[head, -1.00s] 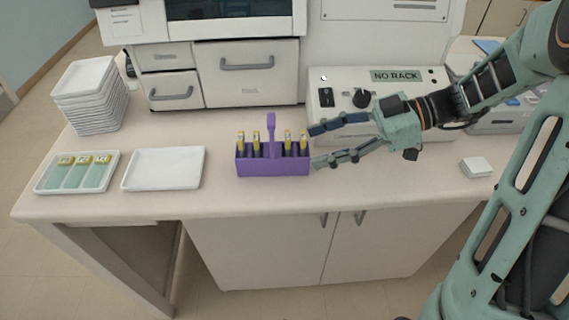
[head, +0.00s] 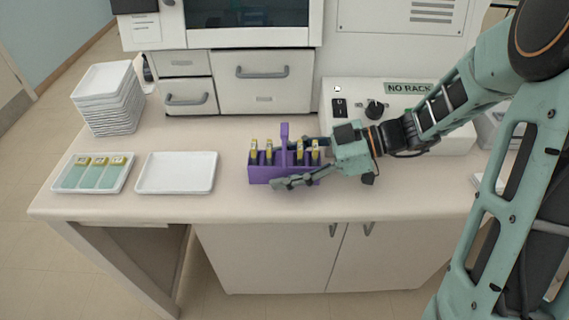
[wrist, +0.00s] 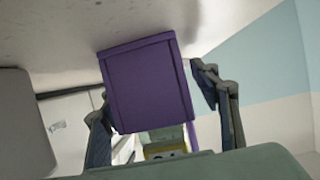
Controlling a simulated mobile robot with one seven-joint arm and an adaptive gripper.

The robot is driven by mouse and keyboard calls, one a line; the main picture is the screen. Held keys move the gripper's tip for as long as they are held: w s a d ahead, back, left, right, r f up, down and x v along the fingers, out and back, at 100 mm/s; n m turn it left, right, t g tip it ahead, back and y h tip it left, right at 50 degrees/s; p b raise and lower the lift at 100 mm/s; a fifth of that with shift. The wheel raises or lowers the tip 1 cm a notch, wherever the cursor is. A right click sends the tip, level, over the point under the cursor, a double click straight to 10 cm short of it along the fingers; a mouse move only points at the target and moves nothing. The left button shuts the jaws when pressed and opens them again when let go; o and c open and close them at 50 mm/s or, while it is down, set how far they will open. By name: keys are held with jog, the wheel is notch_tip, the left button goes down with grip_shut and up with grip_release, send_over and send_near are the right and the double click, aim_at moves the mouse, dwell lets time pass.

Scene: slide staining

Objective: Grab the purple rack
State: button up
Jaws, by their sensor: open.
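The purple rack (head: 266,174) stands upright on the counter, with a tall centre handle (head: 284,142) and several yellow-topped slides in it. My gripper (head: 282,168) reaches in from the right. One finger lies along the rack's front side and the other is behind it, partly hidden by the rack and slides. In the wrist view the rack's purple end face (wrist: 150,85) sits between the two open fingers. A gap shows beside the right finger; whether the left finger touches the rack I cannot tell.
An empty white tray (head: 176,187) lies left of the rack. A tray with green-tinted slides (head: 67,188) and a stack of white trays (head: 106,98) are farther left. A machine labelled NO RACK (head: 400,88) stands behind. The counter's front strip (head: 300,207) is clear.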

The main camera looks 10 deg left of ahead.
jog(key=shift+c, duration=0.6)
jog(key=c, duration=1.2)
jog(key=shift+w+r, duration=0.1)
